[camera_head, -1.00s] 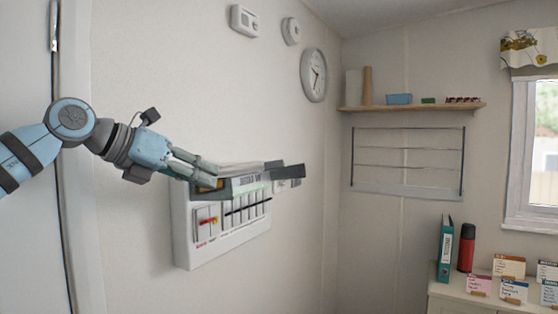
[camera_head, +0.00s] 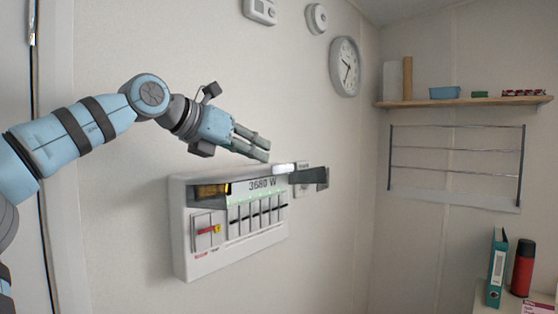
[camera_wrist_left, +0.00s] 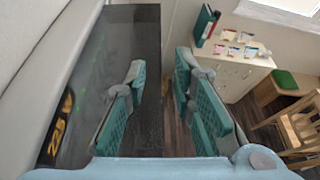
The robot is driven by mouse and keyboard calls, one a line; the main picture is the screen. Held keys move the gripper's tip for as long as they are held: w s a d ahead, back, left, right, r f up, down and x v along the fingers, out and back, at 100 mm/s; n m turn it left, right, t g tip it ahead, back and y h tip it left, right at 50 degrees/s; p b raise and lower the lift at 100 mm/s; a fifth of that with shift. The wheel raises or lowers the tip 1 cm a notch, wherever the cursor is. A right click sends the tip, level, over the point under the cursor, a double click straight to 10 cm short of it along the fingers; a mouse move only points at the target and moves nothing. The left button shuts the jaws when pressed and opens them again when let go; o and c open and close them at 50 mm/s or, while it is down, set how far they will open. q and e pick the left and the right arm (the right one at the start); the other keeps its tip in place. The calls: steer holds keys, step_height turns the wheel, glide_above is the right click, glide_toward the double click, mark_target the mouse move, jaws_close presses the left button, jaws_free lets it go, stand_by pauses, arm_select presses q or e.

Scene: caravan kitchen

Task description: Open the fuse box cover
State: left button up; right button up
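The white fuse box (camera_head: 184,250) hangs on the wall in the head view, with a row of breakers, a red-yellow switch and a lit "3680 W" display. Its dark, see-through cover (camera_head: 316,178) is raised and juts out from the top of the box, seen nearly edge-on; it also shows in the left wrist view (camera_wrist_left: 143,40). The breakers are uncovered. My left gripper (camera_head: 268,151) is just above the box's top edge, near the cover. In the wrist view its teal finger pads (camera_wrist_left: 165,100) are spread with nothing clearly held; contact with the cover cannot be told. My right gripper is out of view.
A wall socket (camera_head: 303,188) is right of the box. A clock (camera_head: 345,66) hangs above right. A shelf (camera_head: 460,102) and wire rack (camera_head: 455,165) are on the adjoining wall. A cabinet (camera_wrist_left: 228,72) and wooden chair (camera_wrist_left: 300,125) stand beyond the gripper.

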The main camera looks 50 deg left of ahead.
arm_select(q)
steer(key=p+x, duration=0.1)
steer(key=x, duration=0.8)
steer(key=shift+w+p, duration=0.3)
steer(key=shift+s+r, duration=0.1)
steer(key=shift+s, duration=0.35)
steer(key=shift+w, duration=0.15)
jaws_close()
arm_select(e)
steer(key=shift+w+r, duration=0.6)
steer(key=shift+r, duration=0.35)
